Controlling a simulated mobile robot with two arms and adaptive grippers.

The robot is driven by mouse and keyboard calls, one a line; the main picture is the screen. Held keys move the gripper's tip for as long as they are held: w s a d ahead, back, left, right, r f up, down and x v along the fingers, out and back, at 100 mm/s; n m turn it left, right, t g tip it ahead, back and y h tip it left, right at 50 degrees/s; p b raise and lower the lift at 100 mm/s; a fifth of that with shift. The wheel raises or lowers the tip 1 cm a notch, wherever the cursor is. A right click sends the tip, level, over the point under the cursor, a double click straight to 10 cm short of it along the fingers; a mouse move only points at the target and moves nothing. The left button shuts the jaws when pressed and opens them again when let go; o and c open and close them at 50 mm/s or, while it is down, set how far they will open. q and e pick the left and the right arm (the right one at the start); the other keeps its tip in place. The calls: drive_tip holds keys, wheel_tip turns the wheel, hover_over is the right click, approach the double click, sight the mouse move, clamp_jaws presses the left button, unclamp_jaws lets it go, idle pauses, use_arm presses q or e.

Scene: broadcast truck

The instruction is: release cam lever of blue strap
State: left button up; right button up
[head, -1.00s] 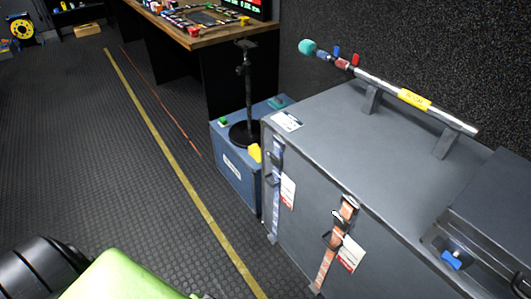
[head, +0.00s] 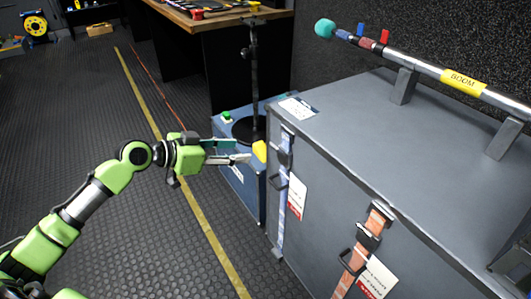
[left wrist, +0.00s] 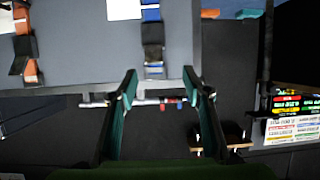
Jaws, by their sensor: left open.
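The blue strap (head: 281,222) runs down the front of the grey case near its left corner. Its dark cam buckle (head: 284,155) sits near the case's top edge, and a red and white tag hangs beside it. In the left wrist view the blue strap (left wrist: 151,14) shows at top centre with dark hardware on it. My left gripper (head: 244,151) is open and empty, left of the buckle and apart from it, with its fingers pointing towards the case. The open fingers also frame the lower middle of the left wrist view (left wrist: 163,82). My right gripper is out of view.
An orange strap (head: 354,262) with its own buckle and tag is farther right on the grey case (head: 370,125). A boom pole (head: 425,66) lies on supports above the case. A blue box (head: 247,194) with a stand (head: 253,75) is behind my gripper.

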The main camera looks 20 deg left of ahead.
sight(275, 146)
use_arm(q)
drive_tip(key=shift+m, duration=0.3)
drive_tip(key=x, duration=0.4)
drive_tip(key=d+r+b+x, duration=0.1)
drive_tip(key=x, duration=0.8)
drive_tip(key=shift+s+d+r, duration=0.1)
drive_tip(key=shift+d+r, duration=0.05)
drive_tip(key=shift+d, duration=0.15)
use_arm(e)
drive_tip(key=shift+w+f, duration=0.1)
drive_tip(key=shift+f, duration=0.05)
use_arm(q)
drive_tip(key=c, duration=1.1)
drive_tip(key=shift+r+p, duration=0.3)
drive_tip(key=shift+p, duration=0.1)
drive_tip(key=shift+r+g+p, duration=0.15)
drive_tip(key=shift+g+p, duration=0.15)
drive_tip(key=shift+p, duration=0.25)
drive_tip(key=p, duration=0.2)
drive_tip(key=shift+w+d+f+g+y+p, duration=0.1)
drive_tip(key=shift+w+f+g+y+p, duration=0.1)
drive_tip(key=shift+f+g+y+p, duration=0.15)
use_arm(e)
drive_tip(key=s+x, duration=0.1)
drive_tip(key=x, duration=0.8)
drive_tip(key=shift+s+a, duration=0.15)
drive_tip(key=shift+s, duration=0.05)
